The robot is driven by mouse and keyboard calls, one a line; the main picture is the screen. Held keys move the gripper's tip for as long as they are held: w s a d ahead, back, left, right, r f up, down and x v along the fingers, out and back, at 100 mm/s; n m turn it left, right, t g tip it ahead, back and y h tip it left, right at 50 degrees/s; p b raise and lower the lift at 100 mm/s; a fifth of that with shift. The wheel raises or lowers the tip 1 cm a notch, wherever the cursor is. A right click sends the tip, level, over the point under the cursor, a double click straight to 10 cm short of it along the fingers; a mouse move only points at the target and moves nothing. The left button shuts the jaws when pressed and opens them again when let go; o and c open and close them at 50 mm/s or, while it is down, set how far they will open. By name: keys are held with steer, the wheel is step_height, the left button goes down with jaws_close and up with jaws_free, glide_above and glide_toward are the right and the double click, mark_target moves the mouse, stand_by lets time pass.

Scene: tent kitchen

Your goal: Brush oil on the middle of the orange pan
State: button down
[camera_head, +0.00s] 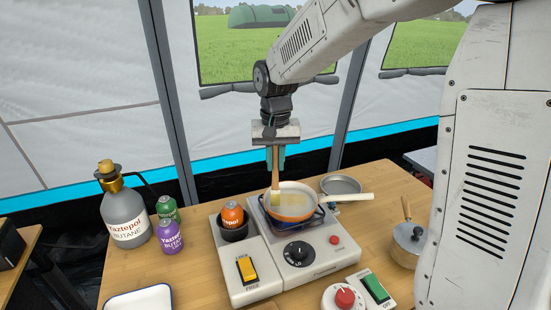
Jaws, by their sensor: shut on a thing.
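The orange pan (288,213) sits on the stove burner in the middle of the table, with a cream inside and its pale handle (346,197) pointing right. My gripper (275,160) is above the pan's back left part, pointing down, and is shut on the wooden handle of a brush (275,176). The brush hangs upright, with its pale bristle end (275,200) low at the left side of the pan's inside. I cannot tell whether the bristles touch the pan. A pale yellowish patch shows in the pan, right of the bristles.
The white stove (298,277) has knobs and an orange can (233,215) in its holder. A grey butane bottle (127,218), green can (167,207) and purple can (169,236) stand left. A grey pan (341,185) lies behind; a lidded pot (407,244) stands right. A white tray (140,300) lies front left.

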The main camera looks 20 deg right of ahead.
steer(key=shift+f, duration=0.45)
steer(key=shift+s+d, duration=0.1)
steer(key=shift+d, duration=0.05)
steer(key=shift+s+d, duration=1.9)
steer(key=shift+d, duration=1.8)
steer(key=shift+w+a, duration=0.65)
steer(key=shift+a, duration=0.65)
steer(key=shift+w+a, duration=0.65)
steer(key=shift+a, duration=0.65)
steer(key=shift+w+a, duration=0.65)
steer(key=shift+a, duration=0.65)
steer(key=shift+r, duration=3.1)
